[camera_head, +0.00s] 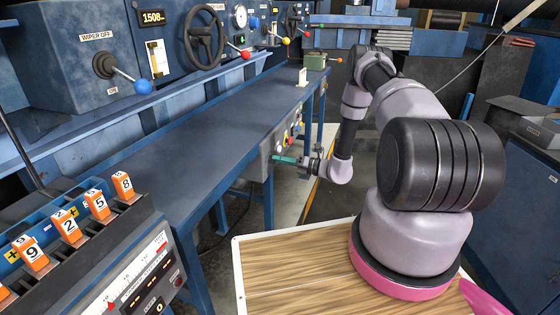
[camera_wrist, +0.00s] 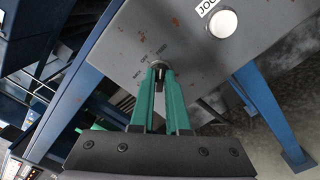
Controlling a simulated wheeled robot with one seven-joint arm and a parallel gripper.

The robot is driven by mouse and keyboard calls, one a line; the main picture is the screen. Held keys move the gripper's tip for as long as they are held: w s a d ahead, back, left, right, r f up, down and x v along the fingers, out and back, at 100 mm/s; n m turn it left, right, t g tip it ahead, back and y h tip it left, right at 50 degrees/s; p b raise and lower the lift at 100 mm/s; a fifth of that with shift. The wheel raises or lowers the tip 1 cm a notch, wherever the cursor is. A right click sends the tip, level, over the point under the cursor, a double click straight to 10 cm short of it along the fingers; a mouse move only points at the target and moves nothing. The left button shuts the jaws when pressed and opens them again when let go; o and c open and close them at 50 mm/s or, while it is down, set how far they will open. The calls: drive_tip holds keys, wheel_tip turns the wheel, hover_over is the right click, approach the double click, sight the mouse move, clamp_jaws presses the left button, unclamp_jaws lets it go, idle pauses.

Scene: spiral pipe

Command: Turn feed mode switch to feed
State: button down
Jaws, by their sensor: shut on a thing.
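The feed mode switch (camera_wrist: 158,64) is a small dark round knob on a grey panel (camera_wrist: 130,40) in the wrist view. Small printed labels surround it, one at its upper right seeming to read FEED. My gripper (camera_wrist: 162,74) has its green fingers closed together on the knob. The fingertips hide much of it, so which way it points is not clear. In the head view my gripper (camera_head: 276,160) reaches the front of the grey control box (camera_head: 268,148) under the bench edge, and the switch is too small to make out.
A white JOG button (camera_wrist: 222,23) sits on the same panel at the upper right of the switch. A blue table leg (camera_wrist: 265,105) stands to the right. In the head view, coloured buttons (camera_head: 288,135) line the box, below the long blue bench (camera_head: 190,155).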

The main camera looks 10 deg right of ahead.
drive_tip(key=c, duration=0.9)
unclamp_jaws()
drive_tip(key=shift+d, duration=0.15)
drive_tip(key=v, duration=1)
drive_tip(key=shift+s+d, duration=0.25)
drive_tip(key=shift+f, duration=0.1)
